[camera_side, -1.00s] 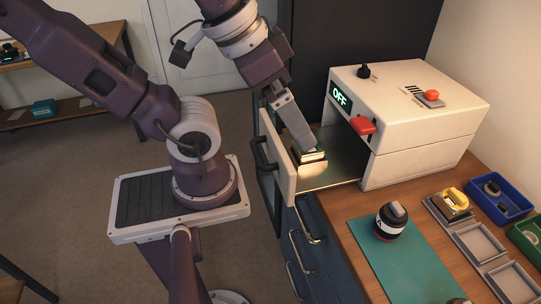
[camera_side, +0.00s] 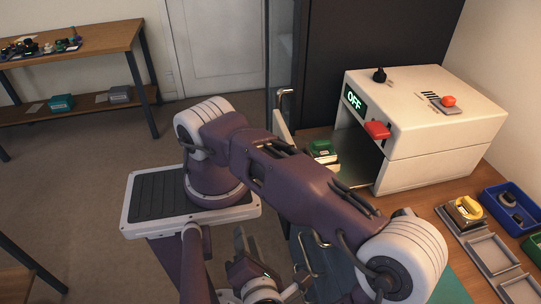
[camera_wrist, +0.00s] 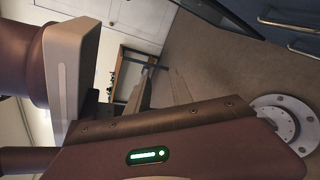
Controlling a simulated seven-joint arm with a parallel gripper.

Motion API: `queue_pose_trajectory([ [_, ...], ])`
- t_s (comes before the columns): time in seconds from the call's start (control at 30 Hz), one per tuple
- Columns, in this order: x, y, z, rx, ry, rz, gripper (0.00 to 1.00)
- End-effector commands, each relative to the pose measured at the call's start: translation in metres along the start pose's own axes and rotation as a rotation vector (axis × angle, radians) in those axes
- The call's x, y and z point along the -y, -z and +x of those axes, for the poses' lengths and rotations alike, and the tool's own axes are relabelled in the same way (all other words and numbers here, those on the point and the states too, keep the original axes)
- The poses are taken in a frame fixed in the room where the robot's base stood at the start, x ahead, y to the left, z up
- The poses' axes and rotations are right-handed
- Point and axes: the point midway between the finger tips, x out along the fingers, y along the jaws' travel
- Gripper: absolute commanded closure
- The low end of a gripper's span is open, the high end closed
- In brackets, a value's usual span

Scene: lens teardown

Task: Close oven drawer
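The white oven (camera_side: 430,113) stands on the wooden counter at the right in the side view, its display reading OFF. Its drawer is pulled out to the left; the pale drawer front (camera_side: 281,128) with its handle (camera_side: 283,98) stands away from the oven body. A green-topped part (camera_side: 322,148) sits inside the drawer. My gripper (camera_side: 241,238) is low at the bottom of the side view, in front of the cabinet and apart from the drawer. In the wrist view my gripper (camera_wrist: 163,78) shows two fingers with a gap between them, empty. The oven is not clearly visible there.
My arm hides much of the counter's front and the cabinet. Open floor (camera_side: 80,180) lies at left.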

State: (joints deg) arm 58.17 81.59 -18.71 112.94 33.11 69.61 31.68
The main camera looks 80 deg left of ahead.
Motion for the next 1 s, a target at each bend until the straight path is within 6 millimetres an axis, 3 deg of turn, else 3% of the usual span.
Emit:
queue_pose_trajectory([
  [0.03, -0.002, -0.008, 0.027, 0.141, -0.065, 0.048, 0.73],
  [0.1, -0.005, -0.037, 0.053, 0.334, -0.146, 0.07, 0.73],
  [0.2, -0.008, -0.071, 0.067, 0.525, -0.218, 0.07, 0.73],
  [0.27, -0.009, -0.081, 0.071, 0.576, -0.236, 0.068, 0.73],
  [0.37, -0.012, -0.091, 0.081, 0.59, -0.241, 0.066, 0.73],
  [0.7, -0.03, -0.135, 0.148, 0.581, -0.245, 0.066, 0.73],
  [1.0, -0.034, -0.148, 0.167, 0.579, -0.239, 0.064, 0.73],
])
